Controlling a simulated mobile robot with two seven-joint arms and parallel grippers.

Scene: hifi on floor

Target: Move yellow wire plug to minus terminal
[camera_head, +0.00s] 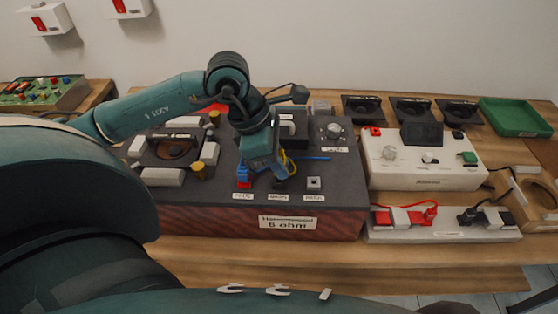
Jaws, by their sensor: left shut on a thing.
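The yellow wire (289,164) loops out beside the fingers. Small labels run along the front of the box top; their words are too small to read surely. The gripper is above the middle label (279,196), where a dark terminal seems to be. I cannot tell whether the plug touches it. My right gripper is not in view.
A blue and red plug (244,177) stands just left of the gripper. A pale square terminal (314,183) is to its right. A blue rod (312,158) lies behind. A white box with knobs (425,165) and a white strip (445,225) stand to the right.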

